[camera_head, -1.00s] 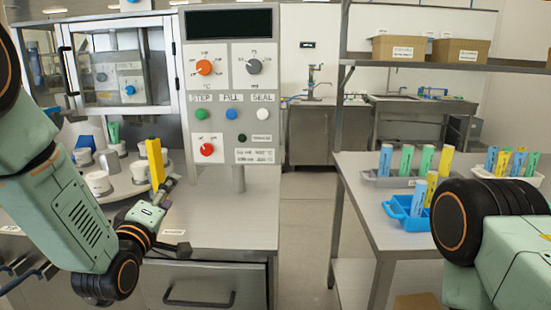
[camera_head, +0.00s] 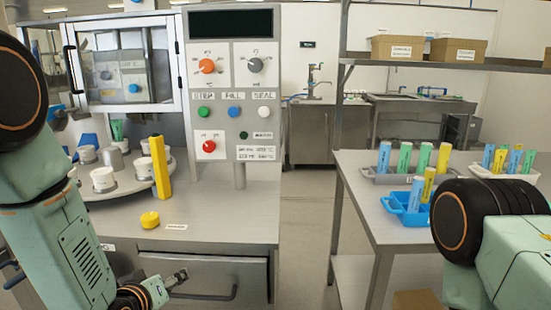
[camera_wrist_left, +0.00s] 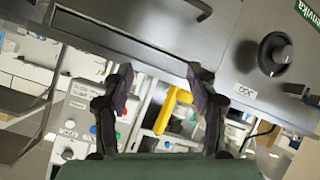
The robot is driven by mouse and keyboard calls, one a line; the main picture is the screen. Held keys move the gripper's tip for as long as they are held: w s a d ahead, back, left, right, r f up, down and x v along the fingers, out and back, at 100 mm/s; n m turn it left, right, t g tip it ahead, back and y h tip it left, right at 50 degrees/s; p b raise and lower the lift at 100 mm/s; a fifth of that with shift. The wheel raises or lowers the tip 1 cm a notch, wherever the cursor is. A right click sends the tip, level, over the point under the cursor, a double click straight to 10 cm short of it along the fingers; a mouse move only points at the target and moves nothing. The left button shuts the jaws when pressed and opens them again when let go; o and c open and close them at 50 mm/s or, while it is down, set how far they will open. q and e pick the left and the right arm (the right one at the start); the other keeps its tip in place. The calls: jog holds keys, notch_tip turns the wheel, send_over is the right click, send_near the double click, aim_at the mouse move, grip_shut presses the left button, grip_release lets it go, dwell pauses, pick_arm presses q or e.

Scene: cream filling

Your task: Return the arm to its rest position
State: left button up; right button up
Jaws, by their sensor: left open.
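My left arm comes in from the left in the head view, with its gripper (camera_head: 178,279) low, in front of the counter's drawer. The gripper is open and empty; in the left wrist view its two dark fingers (camera_wrist_left: 160,80) stand apart. A yellow tube (camera_head: 160,168) stands upright on the counter beside the round carousel, apart from the gripper. Yellow also shows between the fingers in the wrist view, in the background. A round yellow cap (camera_head: 150,219) lies near the counter's front edge. My right arm's joint and link show at right; its gripper is out of view.
The carousel (camera_head: 133,186) holds several white-topped jars. The control panel (camera_head: 232,100) stands behind. The drawer handle (camera_head: 200,296) is close to my left gripper. A table at right bears a blue tray (camera_head: 394,209) and several tubes. The floor between is clear.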

pick_arm(q)
jog(key=s+f+m+g, duration=0.1)
jog(key=s+f+g, duration=0.3)
jog(key=s, duration=0.8)
jog(key=s+f+m+g, duration=0.1)
jog(key=s+f+g, duration=0.3)
jog(key=s+f, duration=0.5)
jog(key=s+f+m+g, duration=0.2)
jog(key=s+f, duration=0.5)
jog(key=s, duration=0.7)
jog(key=shift+s+d+f+g, duration=0.15)
jog(key=shift+s+f+g, duration=0.15)
jog(key=shift+g, duration=0.6)
